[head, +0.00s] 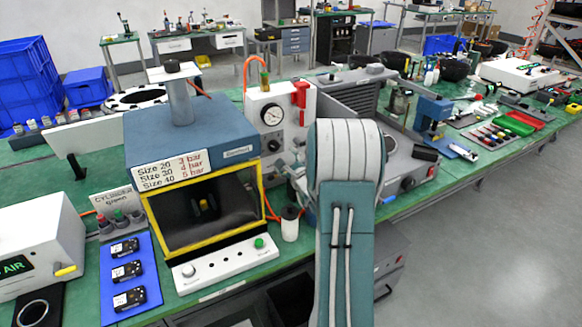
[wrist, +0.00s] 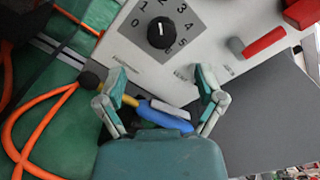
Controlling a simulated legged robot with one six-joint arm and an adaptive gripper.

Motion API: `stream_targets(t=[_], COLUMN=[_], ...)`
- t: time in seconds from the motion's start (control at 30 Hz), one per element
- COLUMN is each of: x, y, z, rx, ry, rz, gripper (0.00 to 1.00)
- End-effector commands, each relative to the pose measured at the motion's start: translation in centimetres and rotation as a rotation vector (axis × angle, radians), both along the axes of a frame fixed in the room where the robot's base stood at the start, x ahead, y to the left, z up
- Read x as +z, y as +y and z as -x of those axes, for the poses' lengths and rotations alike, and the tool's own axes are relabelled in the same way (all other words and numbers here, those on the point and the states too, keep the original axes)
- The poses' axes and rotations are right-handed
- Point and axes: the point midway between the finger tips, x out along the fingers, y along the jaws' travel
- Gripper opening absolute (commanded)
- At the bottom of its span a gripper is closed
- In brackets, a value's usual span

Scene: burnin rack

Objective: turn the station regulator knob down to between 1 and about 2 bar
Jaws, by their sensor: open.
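The regulator knob (wrist: 160,35) is round and black with a white mark, on a dark grey numbered dial plate (wrist: 143,48). Its mark points up in the wrist picture, toward the low-to-middle numbers; the exact value is hard to read. The plate is on a white station panel (wrist: 225,22). In the head view, the panel (head: 253,104) carries a round gauge (head: 271,115) and a dark knob (head: 271,146) below it. My gripper (wrist: 161,83) is open and empty, its fingertips apart and below the knob in the wrist picture. In the head view my arm hides it.
A red handle (wrist: 264,42) is right of the dial. Orange hoses (wrist: 40,100) run at left, and a blue part (wrist: 165,115) shows between my fingers. A blue box with a yellow-framed window (head: 175,145) stands left of the panel, a grey machine (head: 405,160) right.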

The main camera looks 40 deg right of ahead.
Motion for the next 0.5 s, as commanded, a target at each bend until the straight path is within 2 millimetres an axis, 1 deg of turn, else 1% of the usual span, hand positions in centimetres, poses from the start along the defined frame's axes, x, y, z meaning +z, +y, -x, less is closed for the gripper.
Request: stream_targets(t=[0.03, 0.2, 0.33, 0.5], x=[0.0, -0.1, -0.1, -0.1], y=[0.2, 0.7, 1.0, 1.0], z=[1.1, 3.3, 4.0, 4.1], rx=[-0.002, -0.002, 0.0, 0.001], ry=[0.002, 0.002, 0.001, 0.001], rz=[0.0, 0.0, 0.0, 0.0], gripper=[0.87, 0.87, 0.87, 0.87])
